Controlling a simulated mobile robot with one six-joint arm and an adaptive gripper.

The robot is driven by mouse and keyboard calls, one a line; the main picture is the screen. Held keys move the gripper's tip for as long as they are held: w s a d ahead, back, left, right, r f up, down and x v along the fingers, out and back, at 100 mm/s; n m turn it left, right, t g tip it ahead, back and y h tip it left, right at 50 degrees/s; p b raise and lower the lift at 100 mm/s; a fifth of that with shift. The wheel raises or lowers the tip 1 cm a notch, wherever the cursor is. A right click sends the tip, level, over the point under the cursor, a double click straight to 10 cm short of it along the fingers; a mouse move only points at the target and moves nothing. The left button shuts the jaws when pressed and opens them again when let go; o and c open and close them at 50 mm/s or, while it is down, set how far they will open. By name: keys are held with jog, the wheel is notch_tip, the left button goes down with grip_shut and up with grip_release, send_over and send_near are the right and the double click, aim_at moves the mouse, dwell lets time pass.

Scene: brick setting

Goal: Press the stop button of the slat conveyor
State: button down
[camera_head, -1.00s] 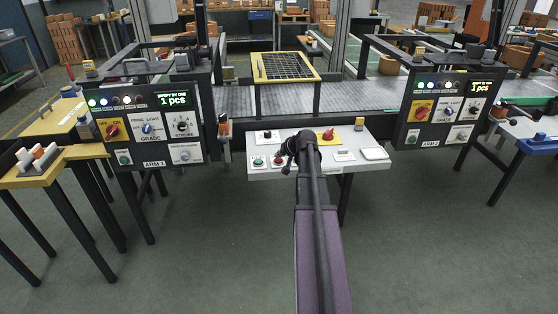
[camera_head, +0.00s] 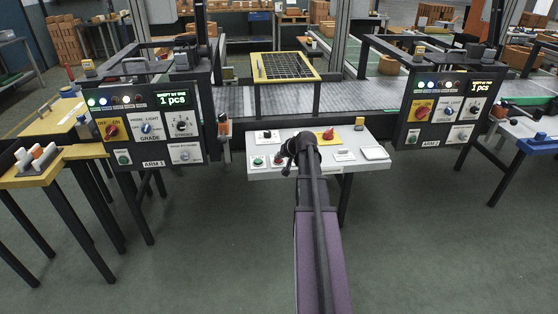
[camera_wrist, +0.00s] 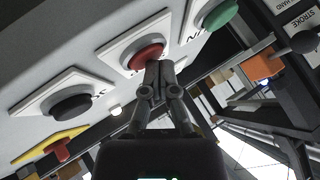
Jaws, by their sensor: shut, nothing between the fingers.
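The conveyor's white control desk (camera_head: 355,167) stands in front of the slat conveyor (camera_head: 345,97). On it, a red round button (camera_head: 278,160) sits beside a green one (camera_head: 258,162). In the wrist view the red button (camera_wrist: 144,56) is on a white square plate between the green button (camera_wrist: 216,14) and a black button (camera_wrist: 70,106). My gripper (camera_wrist: 157,72) is shut and empty, its fingertips at the red button's edge in the picture. I cannot tell whether they touch it. The label by the red button is mostly hidden by the fingers. In the head view my arm largely hides the gripper.
A red knob on a yellow plate (camera_head: 327,134) and a black knob (camera_head: 267,135) are farther back on the desk. The ARM 1 panel (camera_head: 150,128) stands to the left and the ARM 2 panel (camera_head: 441,111) to the right. The floor in front is clear.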

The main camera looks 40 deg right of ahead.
jog(key=shift+r, duration=0.15)
jog(key=shift+r+p, duration=0.75)
jog(key=shift+p, duration=0.15)
jog(key=shift+r+p, duration=2.5)
jog(key=shift+p, duration=0.05)
jog(key=a+n+g+y+p, duration=0.1)
jog(key=a+n+g+p, duration=0.1)
jog(key=a, duration=1.2)
jog(key=s+a+n+g+p, duration=0.1)
jog(key=s+a+n+g, duration=0.1)
jog(key=s+a, duration=0.3)
jog(key=s+a+n+g+h+p, duration=0.1)
jog(key=s+a, duration=0.5)
jog(key=a, duration=0.8)
jog(key=s+a+n+g+p, duration=0.2)
jog(key=s+a+n+g, duration=0.1)
jog(key=a, duration=0.7)
jog(key=s+g, duration=0.1)
jog(key=s, duration=0.1)
jog(key=shift+s+r+h, duration=0.3)
jog(key=shift+r, duration=0.05)
jog(key=shift+d, duration=0.1)
